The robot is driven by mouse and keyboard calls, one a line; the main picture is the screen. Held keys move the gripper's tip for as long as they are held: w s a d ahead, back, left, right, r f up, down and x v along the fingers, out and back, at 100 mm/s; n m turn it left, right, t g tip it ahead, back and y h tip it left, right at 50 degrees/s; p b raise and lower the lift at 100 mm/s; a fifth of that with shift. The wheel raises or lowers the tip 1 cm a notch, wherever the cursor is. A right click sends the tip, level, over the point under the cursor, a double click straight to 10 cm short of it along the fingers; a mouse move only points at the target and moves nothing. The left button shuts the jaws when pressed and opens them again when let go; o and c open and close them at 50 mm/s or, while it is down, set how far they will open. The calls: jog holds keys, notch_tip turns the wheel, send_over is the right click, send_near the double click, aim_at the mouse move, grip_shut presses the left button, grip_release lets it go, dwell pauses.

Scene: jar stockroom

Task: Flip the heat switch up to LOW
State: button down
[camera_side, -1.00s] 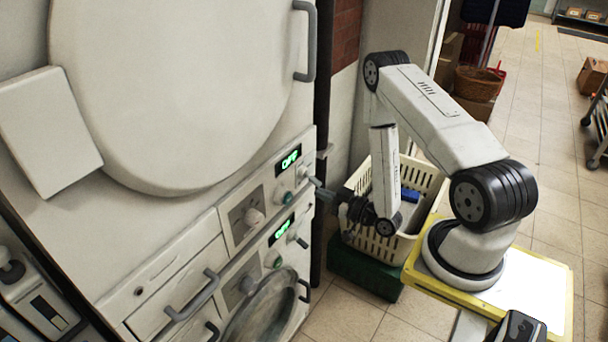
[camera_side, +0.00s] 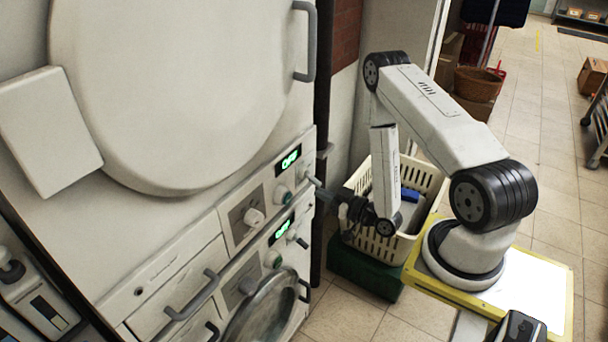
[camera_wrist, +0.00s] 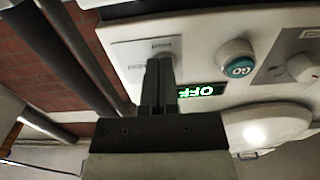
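The machine's upper control panel (camera_side: 262,205) has a green display (camera_side: 288,160) that reads OFF. The display (camera_wrist: 201,90) also shows upside down in the wrist view. My gripper (camera_side: 314,183) points at the right end of this panel, with its tip at or very close to the panel face. In the wrist view my gripper's fingers (camera_wrist: 159,75) are together, with no clear gap, over a grey label plate (camera_wrist: 130,58). The heat switch is not clearly visible; the fingers cover the middle of that plate. I cannot tell whether they touch it.
A teal GO button (camera_wrist: 238,62) and a white knob (camera_wrist: 302,67) sit beside the display. A similar lower panel with another display (camera_side: 281,228) lies below, above a round door (camera_side: 262,306). A cream basket (camera_side: 432,180) stands behind my arm.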

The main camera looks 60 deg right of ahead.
jog(key=shift+r, duration=1.6)
dwell(0.4)
jog(key=s+f, duration=0.1)
jog(key=s, duration=0.8)
jog(key=shift+s+f, duration=0.15)
jog(key=shift+s, duration=0.25)
dwell(0.9)
jog(key=n+g, duration=0.2)
jog(key=g, duration=1)
send_near(319, 183)
jog(key=w+a+f, duration=0.2)
jog(key=a+f, duration=0.2)
jog(key=s+a+r+m+g, duration=0.2)
jog(key=s+a+r+g, duration=0.1)
jog(key=a+r, duration=0.3)
jog(key=shift+s+a+r, duration=0.2)
jog(key=shift+s+a, duration=0.4)
jog(key=shift+a, duration=0.65)
